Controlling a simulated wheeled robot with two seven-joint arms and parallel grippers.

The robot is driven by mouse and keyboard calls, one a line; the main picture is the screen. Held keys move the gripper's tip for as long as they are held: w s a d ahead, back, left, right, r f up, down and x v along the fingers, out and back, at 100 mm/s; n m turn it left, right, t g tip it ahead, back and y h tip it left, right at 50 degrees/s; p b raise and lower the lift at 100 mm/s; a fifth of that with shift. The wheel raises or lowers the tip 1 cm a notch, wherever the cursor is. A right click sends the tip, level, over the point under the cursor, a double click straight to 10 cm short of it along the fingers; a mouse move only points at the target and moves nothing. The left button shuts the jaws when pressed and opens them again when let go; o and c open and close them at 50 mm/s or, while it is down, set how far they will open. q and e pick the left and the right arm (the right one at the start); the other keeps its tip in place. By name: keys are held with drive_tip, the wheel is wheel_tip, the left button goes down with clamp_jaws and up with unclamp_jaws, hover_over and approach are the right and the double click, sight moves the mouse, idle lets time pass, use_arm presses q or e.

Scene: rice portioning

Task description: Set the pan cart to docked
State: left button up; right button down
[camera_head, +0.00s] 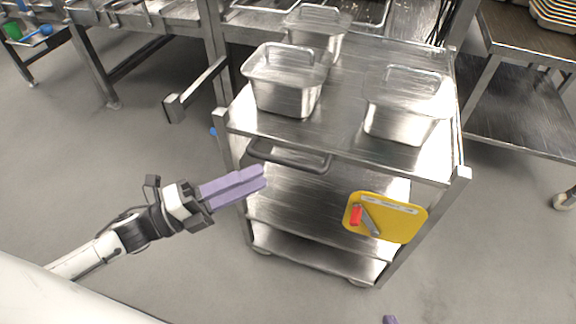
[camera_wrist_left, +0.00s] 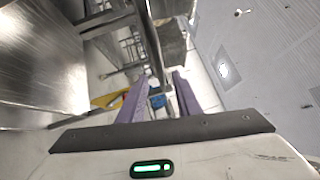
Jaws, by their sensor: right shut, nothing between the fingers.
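The steel pan cart (camera_head: 335,133) stands in the middle of the head view, with lidded steel pans (camera_head: 285,97) on its top. A dark push handle (camera_head: 290,157) is on its near side. A yellow plate (camera_head: 400,222) with a red-ended pointer (camera_head: 356,215) hangs at its near right. My left gripper (camera_head: 264,176) is just left of and below the handle, its purple fingers aimed at the cart. In the left wrist view its fingers (camera_wrist_left: 160,95) stand apart, with a bar visible beyond and between them. Only a purple tip of my right gripper (camera_head: 390,320) shows at the bottom edge.
A steel counter (camera_head: 150,20) runs behind the cart, with an arm ending in a block (camera_head: 175,107) reaching out beside the cart's left corner. Another steel table (camera_head: 525,45) stands at the right. The grey floor is clear left of the cart.

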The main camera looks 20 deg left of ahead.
sight(288, 161)
use_arm(q)
drive_tip(key=x, duration=0.8)
drive_tip(key=shift+w+d, duration=0.1)
drive_tip(key=shift+w, duration=0.1)
clamp_jaws()
